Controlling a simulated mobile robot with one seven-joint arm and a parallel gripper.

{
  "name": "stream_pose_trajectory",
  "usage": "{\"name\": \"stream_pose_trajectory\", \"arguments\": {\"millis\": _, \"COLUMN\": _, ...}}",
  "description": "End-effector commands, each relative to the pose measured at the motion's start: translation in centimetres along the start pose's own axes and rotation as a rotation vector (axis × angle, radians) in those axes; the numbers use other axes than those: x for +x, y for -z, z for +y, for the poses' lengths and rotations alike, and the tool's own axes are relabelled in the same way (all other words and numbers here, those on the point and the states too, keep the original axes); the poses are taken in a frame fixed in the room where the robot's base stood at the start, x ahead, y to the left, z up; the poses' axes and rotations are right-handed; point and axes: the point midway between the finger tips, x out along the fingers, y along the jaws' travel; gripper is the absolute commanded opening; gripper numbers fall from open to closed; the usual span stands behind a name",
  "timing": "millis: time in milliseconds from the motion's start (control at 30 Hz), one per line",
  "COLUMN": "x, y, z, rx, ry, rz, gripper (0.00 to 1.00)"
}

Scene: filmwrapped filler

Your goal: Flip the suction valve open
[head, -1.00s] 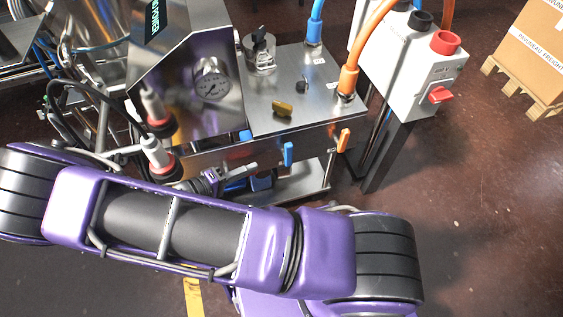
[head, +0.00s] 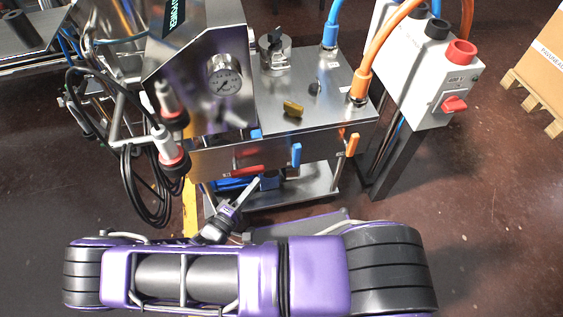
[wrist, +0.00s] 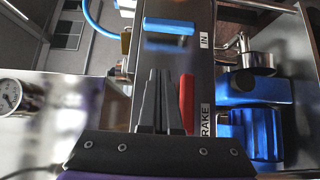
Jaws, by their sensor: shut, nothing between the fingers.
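The filler's front panel (head: 221,161) carries several lever handles. A red handle (head: 248,170) lies lengthwise along the panel. A blue handle (head: 296,155) hangs crosswise to its right, and an orange handle (head: 352,145) hangs at the right end. No readable label says suction, so I cannot tell which is that valve. The wrist view shows "IN" by the blue handle (wrist: 169,26) and "BRAKE" near the red handle (wrist: 187,103). My gripper (head: 255,183) is shut and empty, just below the red handle in the head view. Its fingers (wrist: 157,100) appear beside that handle; contact is unclear.
A gauge (head: 224,78) and a brass-coloured knob (head: 293,109) are on the machine. Blue metal parts (wrist: 252,125) sit beside the panel in the wrist view. A switch box (head: 428,75) stands right, and cables (head: 145,190) hang left.

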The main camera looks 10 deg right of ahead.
Motion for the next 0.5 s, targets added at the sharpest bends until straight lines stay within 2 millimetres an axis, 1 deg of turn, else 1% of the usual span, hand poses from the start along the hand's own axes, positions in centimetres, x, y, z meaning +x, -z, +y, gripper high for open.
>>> {"name": "stream_pose_trajectory", "arguments": {"millis": 167, "x": 1.6, "y": -0.1, "z": 0.0, "rx": 0.0, "ry": -0.001, "rz": -0.003, "gripper": 0.0}}
{"name": "stream_pose_trajectory", "arguments": {"millis": 267, "x": 3.5, "y": -0.1, "z": 0.0, "rx": -0.002, "ry": -0.002, "rz": -0.004, "gripper": 0.0}}
{"name": "stream_pose_trajectory", "arguments": {"millis": 500, "x": 8.7, "y": -0.2, "z": 0.0, "rx": -0.002, "ry": -0.002, "rz": -0.005, "gripper": 0.0}}
